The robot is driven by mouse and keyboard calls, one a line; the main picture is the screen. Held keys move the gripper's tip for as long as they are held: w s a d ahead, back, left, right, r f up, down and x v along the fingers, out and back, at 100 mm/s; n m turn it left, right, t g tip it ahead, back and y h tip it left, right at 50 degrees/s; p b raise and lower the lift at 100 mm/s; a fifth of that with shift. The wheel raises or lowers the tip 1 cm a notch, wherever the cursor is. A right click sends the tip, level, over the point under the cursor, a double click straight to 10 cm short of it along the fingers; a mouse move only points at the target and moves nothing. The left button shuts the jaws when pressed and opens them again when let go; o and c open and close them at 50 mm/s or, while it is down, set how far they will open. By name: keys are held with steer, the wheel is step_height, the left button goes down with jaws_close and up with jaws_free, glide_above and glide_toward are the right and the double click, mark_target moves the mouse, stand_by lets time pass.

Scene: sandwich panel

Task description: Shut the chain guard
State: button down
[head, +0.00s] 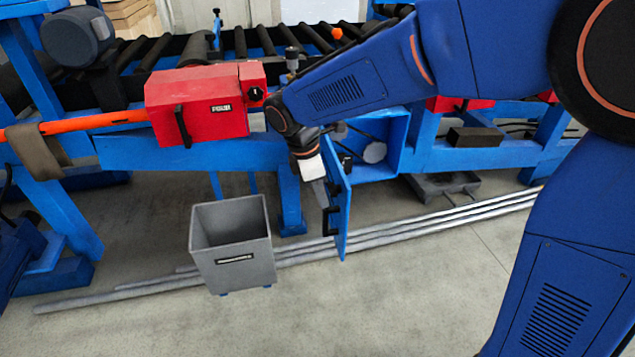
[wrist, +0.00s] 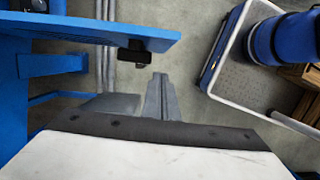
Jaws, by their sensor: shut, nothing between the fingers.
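The chain guard appears to be the blue hinged door (head: 341,212) on an open-fronted blue housing (head: 391,150). It stands open, swung out toward me, with dark fittings on its left side. A round grey disc (head: 374,152) shows inside the housing. My gripper (head: 322,200) is shut and empty, pointing down just left of the door. In the wrist view the shut fingers (wrist: 159,82) are beside the blue door panel (wrist: 95,28) and its black handle (wrist: 133,53). I cannot tell whether they touch it. My arm hides part of the housing's upper left.
A grey bin (head: 233,250) stands on the floor left of the door. A red box (head: 200,105) with a black handle sits above it on the blue frame. Long grey bars (head: 420,225) lie on the floor behind. The floor at the front is clear.

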mark_target(337, 194)
steer(key=shift+w+d, duration=0.25)
steer(key=shift+d, duration=0.75)
steer(key=shift+w+d, duration=0.2)
steer(key=shift+d, duration=0.75)
